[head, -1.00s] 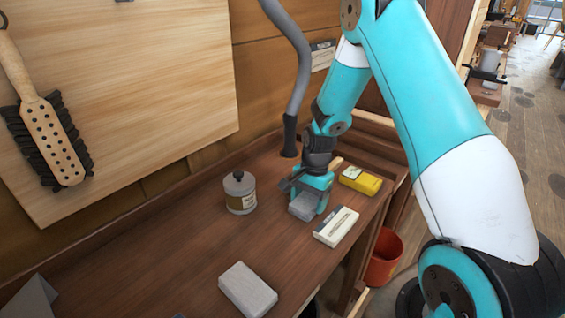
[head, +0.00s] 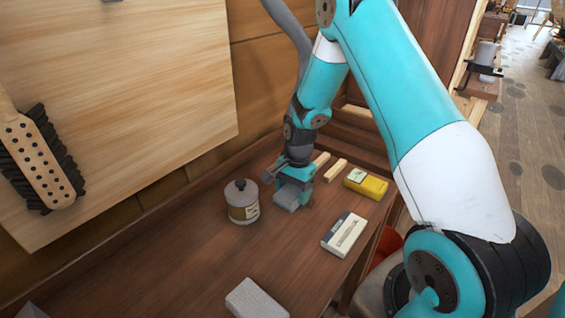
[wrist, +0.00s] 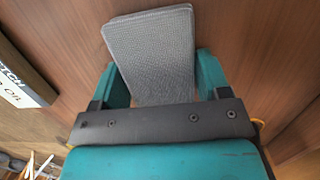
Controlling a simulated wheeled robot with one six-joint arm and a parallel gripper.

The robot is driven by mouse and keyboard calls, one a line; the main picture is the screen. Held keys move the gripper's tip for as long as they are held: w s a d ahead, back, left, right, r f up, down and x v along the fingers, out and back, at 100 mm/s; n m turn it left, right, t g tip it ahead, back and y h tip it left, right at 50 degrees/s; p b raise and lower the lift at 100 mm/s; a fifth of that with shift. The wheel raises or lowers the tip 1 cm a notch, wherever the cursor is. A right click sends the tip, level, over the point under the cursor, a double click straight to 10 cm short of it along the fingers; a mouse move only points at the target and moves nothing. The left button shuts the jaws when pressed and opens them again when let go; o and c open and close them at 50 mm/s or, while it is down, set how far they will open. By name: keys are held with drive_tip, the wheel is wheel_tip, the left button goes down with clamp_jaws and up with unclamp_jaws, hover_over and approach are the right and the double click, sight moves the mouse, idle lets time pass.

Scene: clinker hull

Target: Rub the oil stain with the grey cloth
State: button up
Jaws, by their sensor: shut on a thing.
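My gripper (head: 291,193) is shut on the grey cloth (head: 286,199), a folded, block-like pad, low over the brown bench top. In the wrist view the woven cloth (wrist: 152,55) sticks out between the two teal fingers (wrist: 160,85). I cannot tell from the frames whether the cloth touches the wood. No oil stain can be made out on the visible bench top; the gripper and cloth hide the wood under them.
A grey lidded tin (head: 242,203) stands close left of the gripper. A white box (head: 344,235), a yellow pack (head: 368,185) and wooden strips (head: 335,169) lie to the right. A pale grey block (head: 256,300) lies at the front. A brush (head: 40,165) hangs on the board.

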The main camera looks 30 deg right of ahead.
drive_tip(key=shift+w+a, duration=0.1)
drive_tip(key=shift+w, duration=0.3)
wheel_tip(320, 180, up, 3)
drive_tip(key=shift+r+p, duration=0.2)
drive_tip(key=shift+p, duration=1)
drive_tip(key=shift+w+r+p, duration=0.1)
drive_tip(key=shift+r+p, duration=0.2)
drive_tip(key=shift+r, duration=0.05)
drive_tip(key=shift+r+p, duration=1.6)
drive_tip(key=shift+r, duration=0.4)
